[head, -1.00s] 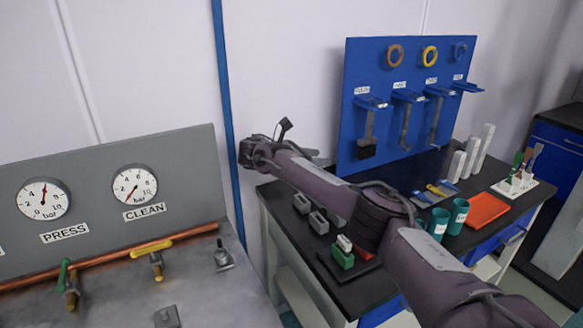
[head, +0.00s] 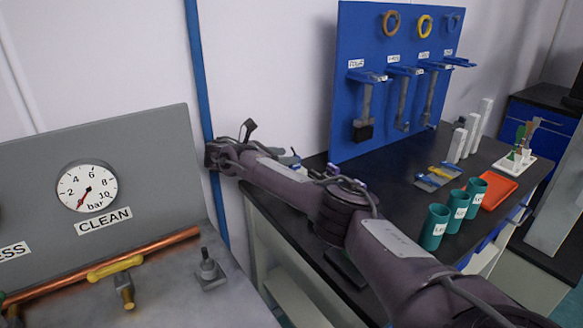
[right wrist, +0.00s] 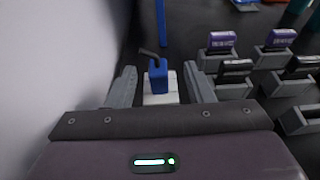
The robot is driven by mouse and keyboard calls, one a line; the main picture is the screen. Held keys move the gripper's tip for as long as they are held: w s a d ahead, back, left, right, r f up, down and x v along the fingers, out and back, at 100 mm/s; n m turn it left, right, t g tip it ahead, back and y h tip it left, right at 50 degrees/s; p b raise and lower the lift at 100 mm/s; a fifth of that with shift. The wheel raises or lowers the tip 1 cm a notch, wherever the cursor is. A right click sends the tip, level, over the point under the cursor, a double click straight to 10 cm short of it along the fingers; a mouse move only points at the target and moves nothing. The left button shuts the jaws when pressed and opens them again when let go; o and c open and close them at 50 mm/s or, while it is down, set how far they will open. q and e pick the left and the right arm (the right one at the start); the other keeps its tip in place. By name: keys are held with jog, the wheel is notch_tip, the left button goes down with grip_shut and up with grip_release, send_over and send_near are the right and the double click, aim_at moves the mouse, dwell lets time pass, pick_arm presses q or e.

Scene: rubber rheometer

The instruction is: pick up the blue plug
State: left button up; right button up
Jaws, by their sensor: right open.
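The blue plug (right wrist: 158,77) shows in the right wrist view, upright on a small white block (right wrist: 160,97), with a dark bent piece at its top. My right gripper (right wrist: 160,86) is open. Its two grey fingers stand to the left and right of the plug, with a visible gap on each side. I cannot tell how far the fingertips are from it in depth. In the head view my right arm crosses the bench, and I cannot make out the plug there. My left gripper is not in view.
Grey holders with purple-topped blocks (right wrist: 222,42) stand right of the plug. A pale wall (right wrist: 50,60) is close on the left. In the head view, teal cups (head: 435,228), an orange tray (head: 498,192) and a blue tool board (head: 390,75) are farther right on the bench.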

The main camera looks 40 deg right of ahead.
jog(key=x, duration=0.5)
jog(key=shift+w+d+f, duration=0.1)
jog(key=shift+w+f, duration=0.05)
jog(key=shift+f, duration=0.35)
jog(key=shift+d+f, duration=0.1)
jog(key=shift+d, duration=0.45)
grip_shut()
